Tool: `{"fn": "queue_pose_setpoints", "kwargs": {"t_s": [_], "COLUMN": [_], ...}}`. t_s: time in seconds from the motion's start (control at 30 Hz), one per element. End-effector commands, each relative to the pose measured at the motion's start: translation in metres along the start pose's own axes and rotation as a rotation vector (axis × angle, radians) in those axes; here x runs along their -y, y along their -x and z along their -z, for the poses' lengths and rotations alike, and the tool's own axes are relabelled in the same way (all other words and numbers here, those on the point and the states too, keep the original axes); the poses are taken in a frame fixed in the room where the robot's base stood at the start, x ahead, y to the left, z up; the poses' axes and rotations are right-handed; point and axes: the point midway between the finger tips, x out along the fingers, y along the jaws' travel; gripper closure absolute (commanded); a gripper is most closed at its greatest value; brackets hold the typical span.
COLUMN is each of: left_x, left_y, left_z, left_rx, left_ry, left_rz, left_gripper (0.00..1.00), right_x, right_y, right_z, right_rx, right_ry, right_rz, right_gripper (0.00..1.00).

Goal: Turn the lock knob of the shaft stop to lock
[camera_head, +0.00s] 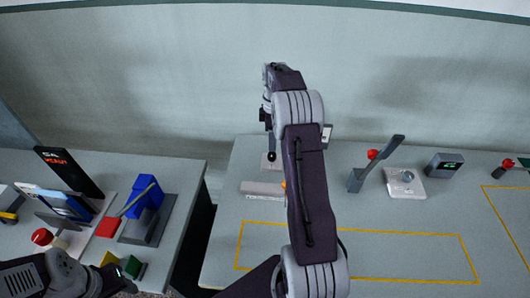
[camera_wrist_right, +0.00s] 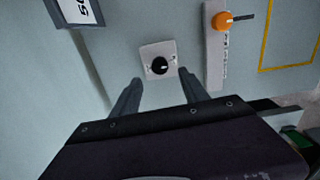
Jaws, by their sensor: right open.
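A round black knob (camera_wrist_right: 158,66) with a pale pointer mark sits on a small light plate (camera_wrist_right: 146,51) in the right wrist view; the knob also shows in the head view (camera_head: 272,156). Beside it lies a pale bar with markings (camera_wrist_right: 214,70), carrying an orange knob (camera_wrist_right: 226,20) with a dark lever. The bar shows in the head view (camera_head: 262,190), its right end partly behind my right arm. My right gripper (camera_wrist_right: 161,76) is open and empty, its fingers appearing either side of the black knob's near edge, apparently above it. My left arm (camera_head: 40,276) shows at bottom left; its jaws are unclear.
Right of my arm stand a red-knobbed lever (camera_head: 372,156), a white dial box (camera_head: 405,184) and a small display (camera_head: 444,165). A blue clamp-like device (camera_head: 146,200) and a red-topped button (camera_head: 43,237) stand on the left table. The yellow-outlined area in front looks clear.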

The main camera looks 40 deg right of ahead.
Motion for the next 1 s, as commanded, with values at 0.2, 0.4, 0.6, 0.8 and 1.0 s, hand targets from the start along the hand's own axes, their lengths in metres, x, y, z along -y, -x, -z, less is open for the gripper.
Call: {"fn": "queue_pose_setpoints", "kwargs": {"t_s": [0.2, 0.4, 0.6, 0.8, 1.0], "left_x": [0.0, 0.0, 0.0, 0.0, 0.0], "left_y": [-0.006, -0.006, -0.006, -0.006, -0.006], "left_z": [-0.001, -0.001, -0.001, -0.001, -0.001], "left_rx": [0.0, 0.0, 0.0, 0.0, 0.0], "left_ry": [0.0, 0.0, 0.0, 0.0, 0.0], "left_rz": [0.0, 0.0, 0.0, 0.0, 0.0], "left_gripper": [0.49, 0.49, 0.49, 0.49, 0.49], "right_x": [0.001, 0.001, 0.001, 0.001, 0.001], "right_y": [-0.048, -0.068, -0.07, -0.07, -0.069], "right_z": [0.0, 0.001, 0.001, 0.001, 0.001], "right_rx": [0.0, 0.0, 0.0, 0.0, 0.0], "right_ry": [-0.001, -0.001, -0.001, -0.001, -0.004], "right_rz": [0.003, 0.0, 0.0, 0.0, 0.0], "right_gripper": [0.48, 0.48, 0.48, 0.87, 1.0]}}
